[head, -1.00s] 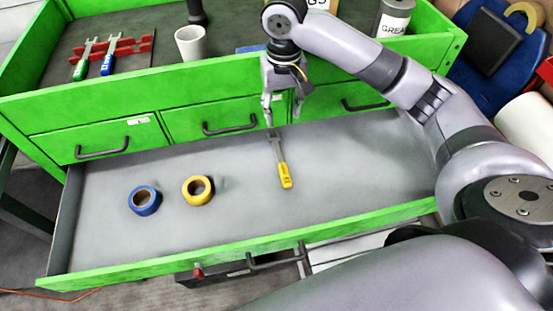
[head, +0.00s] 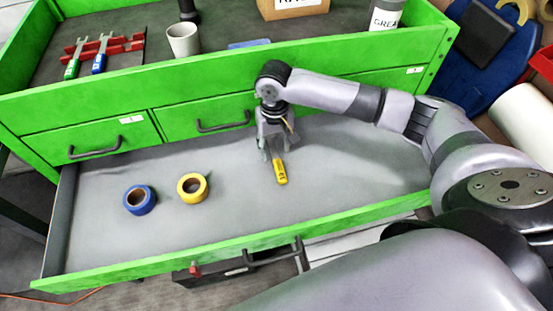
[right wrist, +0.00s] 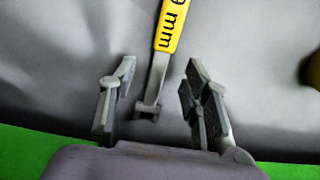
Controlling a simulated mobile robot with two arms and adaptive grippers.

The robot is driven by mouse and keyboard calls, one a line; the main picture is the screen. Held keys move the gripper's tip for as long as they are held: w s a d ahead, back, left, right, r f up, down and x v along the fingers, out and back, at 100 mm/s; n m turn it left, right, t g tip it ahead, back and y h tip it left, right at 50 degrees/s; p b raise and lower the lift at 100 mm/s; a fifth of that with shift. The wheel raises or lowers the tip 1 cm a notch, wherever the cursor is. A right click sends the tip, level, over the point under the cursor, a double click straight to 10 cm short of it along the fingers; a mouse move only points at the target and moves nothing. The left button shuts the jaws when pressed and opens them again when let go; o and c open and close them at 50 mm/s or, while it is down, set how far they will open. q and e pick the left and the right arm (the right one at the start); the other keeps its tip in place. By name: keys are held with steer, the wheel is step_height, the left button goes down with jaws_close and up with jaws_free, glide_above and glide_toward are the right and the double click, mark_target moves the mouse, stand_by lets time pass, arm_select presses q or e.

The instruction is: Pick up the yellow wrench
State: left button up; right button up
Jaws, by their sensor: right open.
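The yellow wrench (head: 280,172) lies in the open drawer (head: 340,190), its yellow handle toward the drawer front. Its metal end is mostly hidden behind my right gripper (head: 271,156) in the head view. In the right wrist view, the wrench's yellow handle (right wrist: 169,28) carries "mm" lettering, and its grey open end (right wrist: 150,105) lies between the two fingers of my right gripper (right wrist: 160,105). The fingers are open, with a gap on both sides of the wrench. I cannot tell the exact height above the drawer floor. My left gripper is not in view.
A blue tape roll (head: 140,200) and a yellow tape roll (head: 192,188) sit in the drawer to the left. The green cabinet (head: 90,102) rises behind, with a white cup (head: 183,40) and a wrench rack (head: 110,47) on top. The drawer's right side is clear.

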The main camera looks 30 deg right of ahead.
step_height(320, 180, down, 2)
steer(key=shift+f, duration=0.1)
jaws_close()
stand_by(0.5)
